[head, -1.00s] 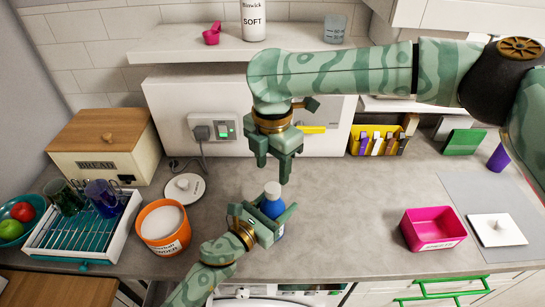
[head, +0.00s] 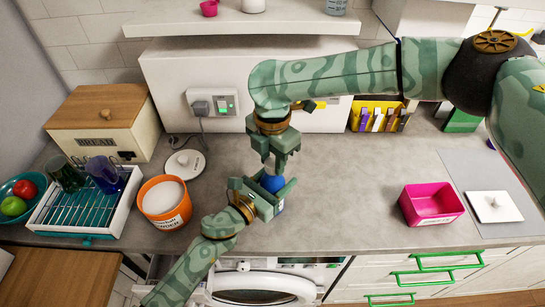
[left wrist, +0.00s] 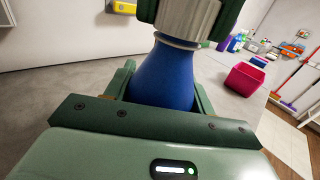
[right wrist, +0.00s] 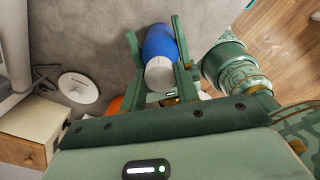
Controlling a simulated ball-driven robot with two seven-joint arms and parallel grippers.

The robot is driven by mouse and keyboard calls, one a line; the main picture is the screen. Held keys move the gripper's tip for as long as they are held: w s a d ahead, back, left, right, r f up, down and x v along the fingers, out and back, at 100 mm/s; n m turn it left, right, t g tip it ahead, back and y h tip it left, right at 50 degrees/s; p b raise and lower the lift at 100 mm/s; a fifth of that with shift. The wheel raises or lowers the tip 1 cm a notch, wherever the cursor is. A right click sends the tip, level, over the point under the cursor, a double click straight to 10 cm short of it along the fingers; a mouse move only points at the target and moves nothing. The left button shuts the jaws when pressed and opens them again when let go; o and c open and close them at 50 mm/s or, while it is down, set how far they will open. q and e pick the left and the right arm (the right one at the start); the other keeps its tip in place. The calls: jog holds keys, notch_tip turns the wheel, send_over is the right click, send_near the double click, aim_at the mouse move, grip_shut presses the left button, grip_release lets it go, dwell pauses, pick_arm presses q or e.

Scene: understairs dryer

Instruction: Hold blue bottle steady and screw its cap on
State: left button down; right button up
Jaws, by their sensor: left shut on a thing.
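The blue bottle (head: 273,184) stands upright near the counter's front edge, and it also shows in the left wrist view (left wrist: 165,76). My left gripper (head: 270,190) is shut on its body. A whitish ribbed cap (left wrist: 187,18) sits over the bottle's neck; it also shows in the right wrist view (right wrist: 160,74). I cannot tell how tightly it is threaded. My right gripper (head: 271,163) points down from above, with its fingers open on either side of the cap. In the head view these fingers hide the cap.
An orange tub (head: 164,205) stands left of the bottle, with a white round lid (head: 186,163) behind it. A dish rack (head: 85,205) is farther left. A pink bin (head: 432,204) is to the right. The counter between bottle and bin is clear.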

jog(key=m, duration=0.8)
jog(key=shift+m, duration=0.3)
jog(key=o, duration=1.1)
jog(key=shift+r, duration=0.15)
notch_tip(320, 180, up, 12)
jog(key=shift+f, duration=0.15)
pick_arm(q)
jog(key=shift+c, duration=2.1)
grip_release()
pick_arm(e)
notch_tip(320, 180, up, 9)
